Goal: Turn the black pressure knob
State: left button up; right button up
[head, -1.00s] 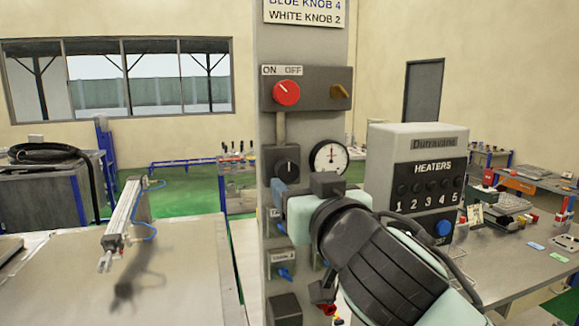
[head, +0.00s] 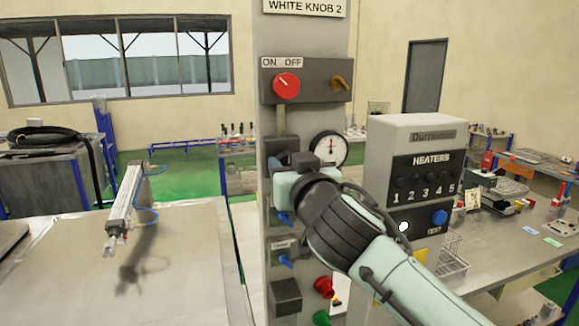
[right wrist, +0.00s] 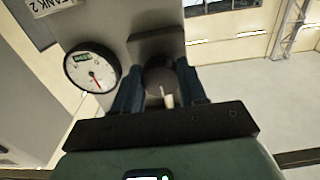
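The black pressure knob (right wrist: 160,78) is round with a pale pointer mark and sits on a dark box on the grey column. It shows in the right wrist view between the two blue-grey fingers of my right gripper (right wrist: 161,86). The fingers stand apart, one on each side of the knob; I cannot tell whether they touch it. In the head view my right gripper (head: 287,165) is in front of the knob and hides it. The white pressure gauge (head: 329,148) is just right of the gripper and also shows in the right wrist view (right wrist: 92,70). My left gripper is not in view.
A red knob (head: 286,85) is on the switch box above. The heater box (head: 415,150) stands close to the right of my arm.

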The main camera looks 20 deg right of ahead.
jog(key=shift+n, duration=0.4)
jog(key=shift+r+n, duration=0.1)
jog(key=shift+n, duration=2.4)
jog(key=o, duration=1.1)
jog(key=shift+c, duration=0.2)
